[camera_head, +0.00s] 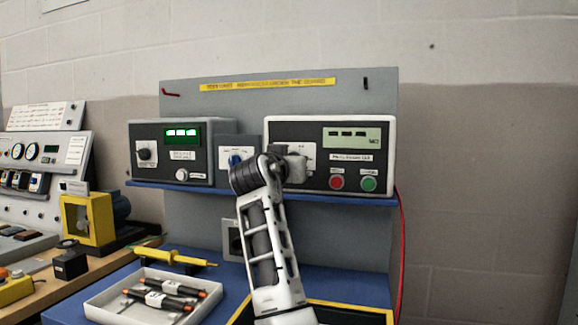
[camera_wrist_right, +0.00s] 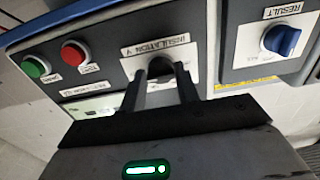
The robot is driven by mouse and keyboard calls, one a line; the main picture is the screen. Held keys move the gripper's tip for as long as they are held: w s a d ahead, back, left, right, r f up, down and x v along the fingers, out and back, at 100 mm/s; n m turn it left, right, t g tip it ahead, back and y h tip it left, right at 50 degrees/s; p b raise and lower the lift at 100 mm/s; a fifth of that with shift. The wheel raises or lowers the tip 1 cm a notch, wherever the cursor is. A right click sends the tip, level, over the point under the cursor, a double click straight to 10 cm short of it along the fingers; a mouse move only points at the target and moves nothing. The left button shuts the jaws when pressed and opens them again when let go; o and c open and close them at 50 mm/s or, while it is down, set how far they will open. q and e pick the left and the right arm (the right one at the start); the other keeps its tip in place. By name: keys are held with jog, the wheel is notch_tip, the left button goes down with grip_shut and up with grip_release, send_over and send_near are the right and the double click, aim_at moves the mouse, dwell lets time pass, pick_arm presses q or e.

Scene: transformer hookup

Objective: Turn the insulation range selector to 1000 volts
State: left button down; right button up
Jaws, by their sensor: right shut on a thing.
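The insulation tester (camera_head: 335,188) is a dark-faced box in a white frame on the right of the blue shelf. Its range selector is a dark knob (camera_wrist_right: 158,66) on a white plate labelled "INSULATION V", upside down in the right wrist view. My right gripper (camera_wrist_right: 166,76) is shut on this knob, one finger on each side. In the head view my right gripper (camera_head: 292,167) and wrist cover the selector, and its pointer cannot be read. The tester's display (camera_head: 352,138) shows dashes and a unit. My left gripper is out of view.
A red button (camera_head: 336,182) and a green button (camera_head: 369,184) are on the tester's face. A blue RESULT knob (camera_wrist_right: 281,39) is on the adjoining panel. A second meter (camera_head: 170,155) stands left. A white tray (camera_head: 105,305) holds black probes; a yellow probe (camera_head: 178,257) lies behind it.

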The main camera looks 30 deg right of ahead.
jog(key=shift+f, duration=0.25)
jog(key=o, duration=0.7)
jog(key=shift+o, duration=1.3)
jog(key=shift+r, duration=0.15)
jog(key=shift+a, duration=0.1)
jog(key=b+v, duration=0.2)
jog(key=v, duration=1.4)
